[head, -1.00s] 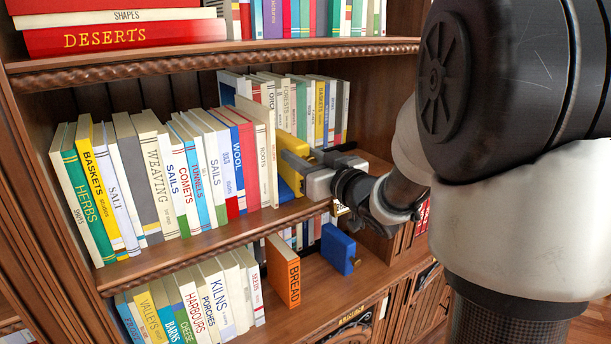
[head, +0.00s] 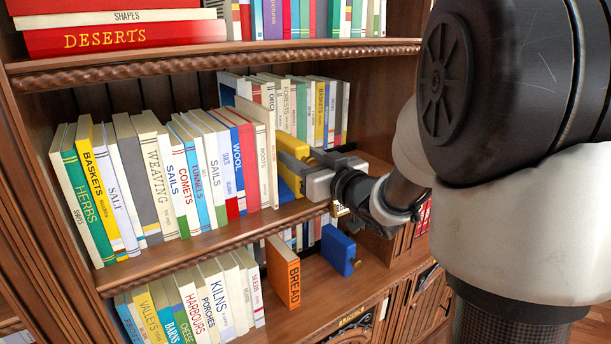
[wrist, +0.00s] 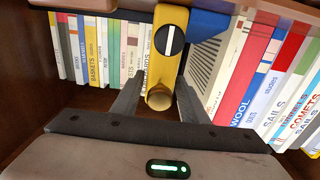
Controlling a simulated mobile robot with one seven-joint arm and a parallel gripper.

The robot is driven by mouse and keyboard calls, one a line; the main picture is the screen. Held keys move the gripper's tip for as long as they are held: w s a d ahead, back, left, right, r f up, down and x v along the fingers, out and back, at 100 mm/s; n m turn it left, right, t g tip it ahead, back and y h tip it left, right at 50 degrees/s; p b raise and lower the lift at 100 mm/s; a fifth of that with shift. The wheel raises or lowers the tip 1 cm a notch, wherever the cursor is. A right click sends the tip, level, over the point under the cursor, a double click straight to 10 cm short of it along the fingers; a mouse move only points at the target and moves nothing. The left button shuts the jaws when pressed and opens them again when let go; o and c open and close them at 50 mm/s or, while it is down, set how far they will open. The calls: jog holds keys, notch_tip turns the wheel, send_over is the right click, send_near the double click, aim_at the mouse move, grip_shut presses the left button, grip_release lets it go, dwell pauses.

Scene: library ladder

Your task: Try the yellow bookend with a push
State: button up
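The yellow bookend (head: 292,160) stands on the middle shelf at the right end of the front row of books. In the wrist view its yellow upright part (wrist: 167,60) carries a round dark disc with a pale bar. My gripper (wrist: 160,88) is at the bookend, with one finger on each side of its lower part in that view. The gaps beside it are very small, and I cannot tell whether the fingers touch it. In the head view my gripper (head: 326,160) reaches in from the right, and the bookend's lower part is partly hidden.
Upright books (head: 160,175) fill the shelf left of the bookend, with a tall pale book beside it. A back row of books (head: 315,105) stands behind. On the shelf below are an orange book (head: 284,272) and a blue bookend (head: 338,250), with bare board around them.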

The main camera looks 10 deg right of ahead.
aim_at(312, 163)
jog(key=shift+v, duration=4)
